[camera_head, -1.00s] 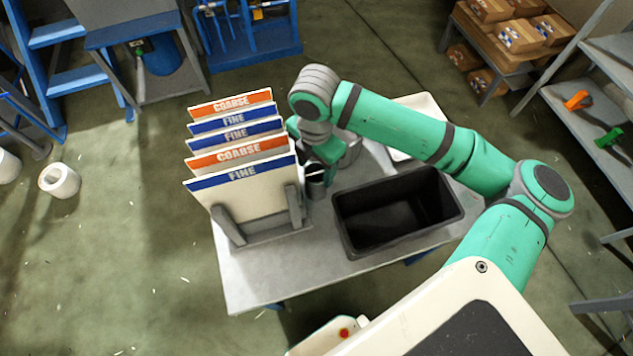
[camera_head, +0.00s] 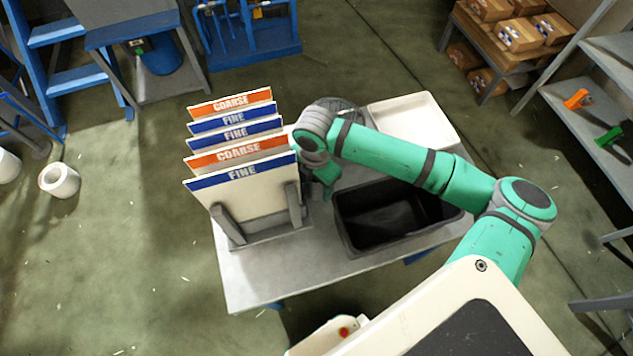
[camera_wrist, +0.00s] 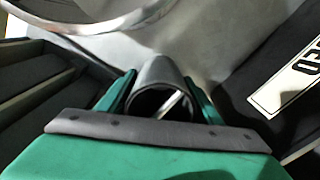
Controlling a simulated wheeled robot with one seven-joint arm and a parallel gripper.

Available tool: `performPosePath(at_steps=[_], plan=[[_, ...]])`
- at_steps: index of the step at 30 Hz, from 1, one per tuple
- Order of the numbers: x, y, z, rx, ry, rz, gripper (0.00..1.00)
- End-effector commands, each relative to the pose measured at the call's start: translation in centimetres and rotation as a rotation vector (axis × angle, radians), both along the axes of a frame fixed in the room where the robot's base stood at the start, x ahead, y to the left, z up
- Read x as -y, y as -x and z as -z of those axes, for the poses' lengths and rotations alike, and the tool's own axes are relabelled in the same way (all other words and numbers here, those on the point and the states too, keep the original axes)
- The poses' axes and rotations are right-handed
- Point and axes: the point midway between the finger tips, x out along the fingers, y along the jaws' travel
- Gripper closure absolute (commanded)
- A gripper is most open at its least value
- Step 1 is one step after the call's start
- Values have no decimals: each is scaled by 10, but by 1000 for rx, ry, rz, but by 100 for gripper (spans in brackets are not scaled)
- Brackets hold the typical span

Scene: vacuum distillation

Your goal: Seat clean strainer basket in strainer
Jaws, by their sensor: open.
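My gripper (camera_wrist: 160,92) is open, with its green fingers on either side of a grey hollow cylinder (camera_wrist: 166,68), which may be the strainer basket. I cannot tell whether the fingers touch it. In the head view my gripper (camera_head: 325,186) points down at the table between the sign rack and the dark bin, and my wrist hides the cylinder. A round grey vessel (camera_head: 345,108), possibly the strainer, stands behind my wrist, mostly hidden. A curved metal rim (camera_wrist: 95,24) crosses the upper left of the wrist view.
A rack (camera_head: 268,232) of upright COARSE and FINE panels stands close on the left. The black bin (camera_head: 352,238) is close on the right; a partly visible label (camera_wrist: 290,80) shows there in the wrist view. A white tray (camera_head: 447,128) lies behind. The front table strip is clear.

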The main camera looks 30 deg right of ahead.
Motion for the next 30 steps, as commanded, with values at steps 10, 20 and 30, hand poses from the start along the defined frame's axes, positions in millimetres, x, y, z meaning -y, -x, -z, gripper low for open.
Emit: performPosePath(at_steps=[10, 20, 30], plan=[[0, 0, 0, 1, 0, 0, 75], [0, 0, -1, 1, 0, 0, 80], [0, -1, -33, 3, 1, -1, 80]])
